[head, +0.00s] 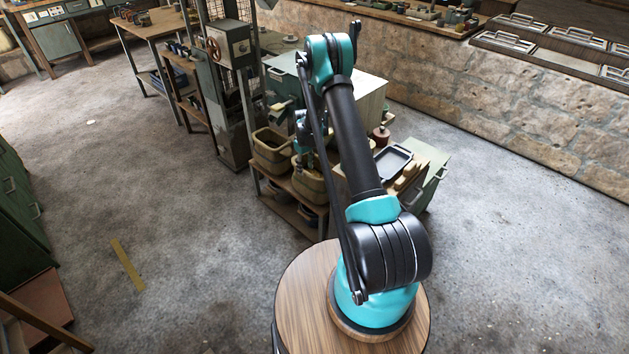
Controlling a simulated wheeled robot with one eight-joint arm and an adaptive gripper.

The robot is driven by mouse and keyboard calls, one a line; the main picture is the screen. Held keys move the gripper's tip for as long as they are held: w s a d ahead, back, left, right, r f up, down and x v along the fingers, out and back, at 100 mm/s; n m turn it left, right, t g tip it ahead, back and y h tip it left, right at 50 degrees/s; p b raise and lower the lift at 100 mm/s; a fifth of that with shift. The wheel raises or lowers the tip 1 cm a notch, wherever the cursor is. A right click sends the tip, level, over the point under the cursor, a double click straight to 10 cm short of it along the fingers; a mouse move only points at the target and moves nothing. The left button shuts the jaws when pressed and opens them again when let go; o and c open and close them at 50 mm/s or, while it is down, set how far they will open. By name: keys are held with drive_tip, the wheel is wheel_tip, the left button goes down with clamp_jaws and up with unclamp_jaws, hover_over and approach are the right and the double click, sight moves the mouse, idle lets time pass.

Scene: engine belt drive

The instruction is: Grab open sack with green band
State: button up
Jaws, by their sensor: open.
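I cannot clearly make out a sack with a green band. Two open, olive-tan containers stand on a low wooden shelf unit near the middle: a left container (271,153) and a right container (309,183). They are too small in view to tell whether either is a sack, and no green band is clear. My teal and black arm reaches away over this unit, and its end hangs down near the right container. My gripper (306,160) is small and partly hidden there, with its jaws open. I cannot tell whether it touches anything.
A black tray (393,162) lies on the cabinet right of the shelf. Darker bowls stand on the lower shelf. A tall machine with a handwheel (213,50) stands behind left. A stone wall (480,95) runs along the back right. Floor is open left and right.

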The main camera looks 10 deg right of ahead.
wheel_tip(320, 180, down, 7)
drive_tip(key=shift+w, duration=0.3)
drive_tip(key=shift+a+f, duration=0.1)
clamp_jaws()
idle(0.5)
